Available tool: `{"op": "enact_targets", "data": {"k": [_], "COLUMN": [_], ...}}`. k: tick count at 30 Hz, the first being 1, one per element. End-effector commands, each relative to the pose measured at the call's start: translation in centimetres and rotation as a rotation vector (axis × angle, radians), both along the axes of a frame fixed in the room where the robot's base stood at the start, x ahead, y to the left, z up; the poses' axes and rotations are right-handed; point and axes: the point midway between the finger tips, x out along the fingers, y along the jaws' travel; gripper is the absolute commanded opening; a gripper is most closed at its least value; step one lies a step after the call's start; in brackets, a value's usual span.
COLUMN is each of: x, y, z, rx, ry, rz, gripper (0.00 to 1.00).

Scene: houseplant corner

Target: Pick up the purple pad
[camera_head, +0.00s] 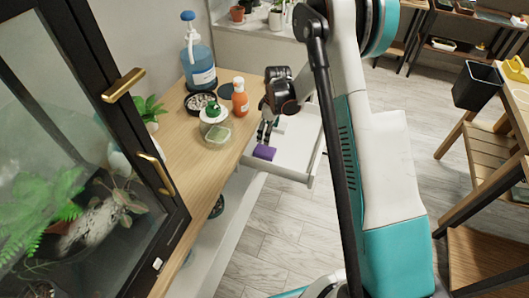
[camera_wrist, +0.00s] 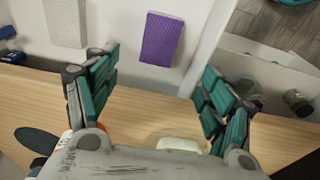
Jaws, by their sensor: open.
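The purple pad (camera_head: 264,152) lies in the white open drawer (camera_head: 292,171), near its front left part. In the wrist view the purple pad (camera_wrist: 162,39) is a textured rectangle, slightly tilted, on the white drawer floor. My gripper (camera_head: 266,133) is above the drawer, close to the pad. In the wrist view my gripper (camera_wrist: 157,66) has its two teal-padded fingers spread wide with nothing between them. The pad shows beyond the fingertips, roughly between them sideways. I cannot tell the exact height gap.
A pale textured pad (camera_wrist: 66,22) lies left of the purple one. The wooden counter (camera_head: 180,150) beside the drawer holds a blue pump bottle (camera_head: 199,68), an orange bottle (camera_head: 240,97) and a jar with a green top (camera_head: 213,114). A glass cabinet (camera_head: 85,170) stands left.

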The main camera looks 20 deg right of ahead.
Motion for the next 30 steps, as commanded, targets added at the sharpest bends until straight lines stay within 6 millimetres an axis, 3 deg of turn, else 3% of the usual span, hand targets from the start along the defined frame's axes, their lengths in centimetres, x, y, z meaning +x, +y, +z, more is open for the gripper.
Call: {"op": "enact_targets", "data": {"k": [3,9,17,27,30], "x": [0.2,0.4,0.5,0.7,0.7], "y": [0.2,0.5,0.6,0.8,0.8], "z": [-2.8,-5.9,-7.2,-11.6,-12.0], "rx": [0.000,-0.001,-0.001,-0.001,-0.001], "ry": [0.000,-0.001,-0.001,-0.001,-0.001], "rz": [0.000,0.000,-0.001,-0.001,-0.001], "gripper": [0.75,0.75,0.75,0.75,0.75]}}
